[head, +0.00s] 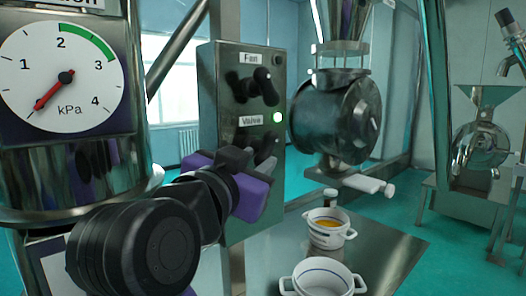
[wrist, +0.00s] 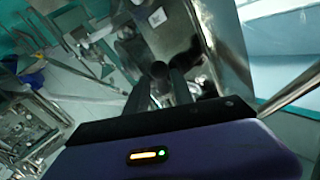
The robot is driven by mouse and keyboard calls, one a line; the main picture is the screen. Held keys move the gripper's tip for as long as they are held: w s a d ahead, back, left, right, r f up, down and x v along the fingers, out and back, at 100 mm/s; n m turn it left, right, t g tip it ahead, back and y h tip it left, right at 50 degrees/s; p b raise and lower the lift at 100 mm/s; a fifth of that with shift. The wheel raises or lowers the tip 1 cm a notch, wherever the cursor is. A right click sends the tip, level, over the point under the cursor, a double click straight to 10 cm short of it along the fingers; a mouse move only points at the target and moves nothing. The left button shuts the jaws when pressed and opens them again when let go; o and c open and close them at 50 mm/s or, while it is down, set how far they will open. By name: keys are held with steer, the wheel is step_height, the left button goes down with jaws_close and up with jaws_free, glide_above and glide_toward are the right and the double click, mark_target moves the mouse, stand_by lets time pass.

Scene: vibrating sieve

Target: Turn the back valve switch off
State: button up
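The metal control box (head: 208,90) stands in the middle of the head view. Its upper label reads Fan, beside a black switch (head: 264,84). Its lower label reads Valve (head: 251,120), with a lit green lamp (head: 277,117) to its right. My gripper (head: 254,160), with a purple body, is in front of the box's lower part, below the Valve label, and partly hides the valve switch there. In the wrist view my gripper's two dark fingers (wrist: 160,88) are apart, and a black knob (wrist: 160,70) shows between their tips. I cannot tell whether they touch it.
A pressure gauge (head: 62,80) on a metal vessel is at left, its red needle near the low end. A round steel sieve housing (head: 330,120) is right of the box. White bowls (head: 330,232) stand on a metal table (head: 385,250); one holds yellow-orange contents.

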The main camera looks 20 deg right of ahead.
mark_target(262, 158)
steer(key=shift+p+x, duration=0.5)
steer(key=shift+x, duration=1.7)
steer(key=shift+c, duration=0.2)
jaws_close()
